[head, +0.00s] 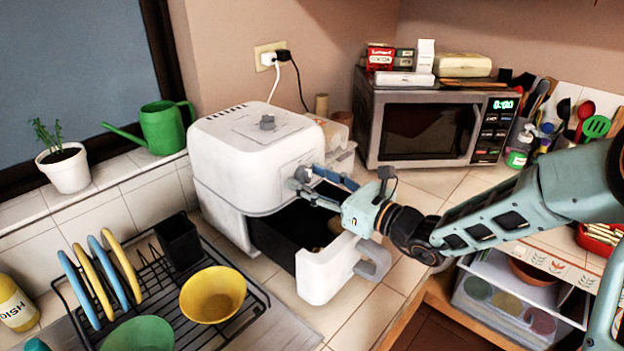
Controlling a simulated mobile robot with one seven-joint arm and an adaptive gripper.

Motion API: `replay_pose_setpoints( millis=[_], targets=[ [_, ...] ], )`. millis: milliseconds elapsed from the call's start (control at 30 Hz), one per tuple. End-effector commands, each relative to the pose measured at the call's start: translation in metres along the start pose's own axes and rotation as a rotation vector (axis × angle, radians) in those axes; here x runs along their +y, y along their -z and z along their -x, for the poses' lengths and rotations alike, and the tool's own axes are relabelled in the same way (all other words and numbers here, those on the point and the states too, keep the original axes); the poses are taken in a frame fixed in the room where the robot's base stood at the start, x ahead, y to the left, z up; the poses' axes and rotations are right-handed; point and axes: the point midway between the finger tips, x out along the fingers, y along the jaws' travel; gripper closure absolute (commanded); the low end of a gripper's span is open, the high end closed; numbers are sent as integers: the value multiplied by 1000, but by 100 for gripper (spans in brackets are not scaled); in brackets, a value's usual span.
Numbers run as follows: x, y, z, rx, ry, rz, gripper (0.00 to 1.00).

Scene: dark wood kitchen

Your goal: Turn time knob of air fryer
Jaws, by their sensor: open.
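The white air fryer (233,170) stands on the tiled counter, with its drawer (325,268) pulled out at the front. A grey knob (267,122) sits on its top, and another grey knob (302,174) is on its front face, above the drawer. No readable label shows which is the time knob. My gripper (313,184) is open, reaching in from the right above the open drawer. Its fingers are at the front knob, one higher and one lower. I cannot tell whether they touch it. The fingers partly cover the knob and the front panel.
The drawer handle (373,260) juts out below my gripper. A microwave (430,125) stands at the back right. A dish rack (160,290) with plates and bowls is at the front left. A green watering can (163,127) and potted plant (65,167) stand on the ledge.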

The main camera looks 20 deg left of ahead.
Motion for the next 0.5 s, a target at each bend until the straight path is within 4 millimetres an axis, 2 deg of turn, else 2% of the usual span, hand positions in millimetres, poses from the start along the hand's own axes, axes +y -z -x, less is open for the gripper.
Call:
replay_pose_setpoints(
  millis=[67,433,500],
  targets=[
    [0,0,0,0,0,0,53],
    [0,0,0,0,0,0,94],
    [0,0,0,0,0,-1,94]
  ],
)
